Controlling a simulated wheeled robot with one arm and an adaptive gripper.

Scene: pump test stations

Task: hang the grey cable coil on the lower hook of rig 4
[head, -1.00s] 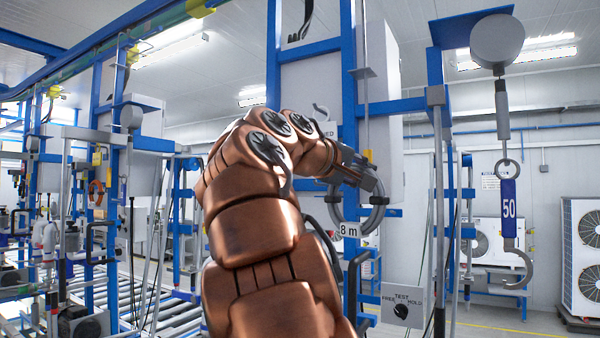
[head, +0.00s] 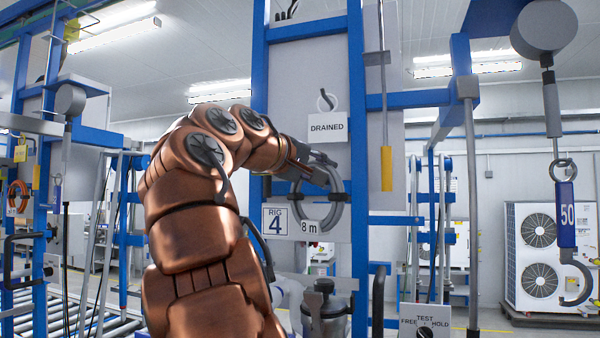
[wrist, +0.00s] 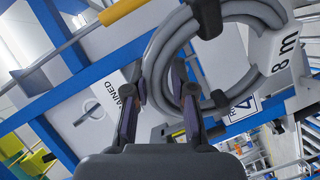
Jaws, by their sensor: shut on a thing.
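The grey cable coil (head: 336,200), with dark ties and an "8 m" label, is held by my gripper (head: 312,172) in front of the panel of rig 4 (head: 292,75). In the wrist view the coil (wrist: 160,48) fills the upper middle, and my gripper (wrist: 160,92) is shut on its near side. The "RIG 4" sign (head: 276,222) is just left of the coil's lower part. An upper hook (head: 325,100) shows above the coil at a "DRAINED" sign (head: 327,127). I cannot make out the lower hook; the coil and gripper cover part of the panel.
A yellow-ended rod (head: 386,168) hangs right of the panel. A hanging scale with a blue "50" tag (head: 566,215) and hook is at the far right. Blue posts (head: 357,200) flank the panel.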

